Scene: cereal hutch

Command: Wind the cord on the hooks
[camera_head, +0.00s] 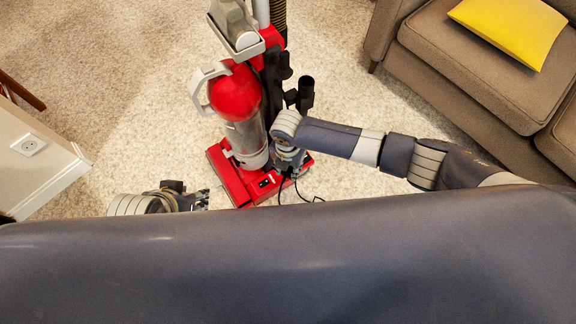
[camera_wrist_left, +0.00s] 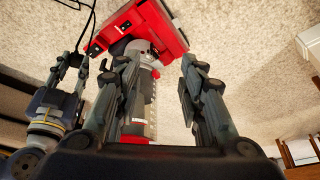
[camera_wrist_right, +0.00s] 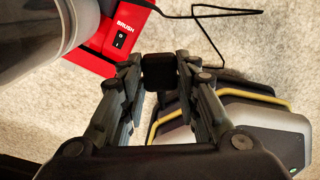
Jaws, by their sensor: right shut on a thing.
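The red upright vacuum (camera_head: 237,95) stands on the carpet, with dark hook-like parts (camera_head: 285,67) on its right side. My right gripper (camera_head: 288,165) is low beside the vacuum's red base (camera_head: 232,183). In the right wrist view it is shut on a small black block (camera_wrist_right: 160,72), which looks like the cord's plug. The thin black cord (camera_head: 308,198) lies loosely on the carpet by the base, and a bent length shows in the right wrist view (camera_wrist_right: 215,35). My left gripper (camera_head: 205,198) is open and empty, left of the base; its spread fingers face the vacuum in the left wrist view (camera_wrist_left: 160,80).
A brown sofa (camera_head: 480,75) with a yellow cushion (camera_head: 510,28) stands at the right. A wall end with a socket (camera_head: 29,146) is at the left. Light carpet (camera_head: 130,110) lies free left of the vacuum.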

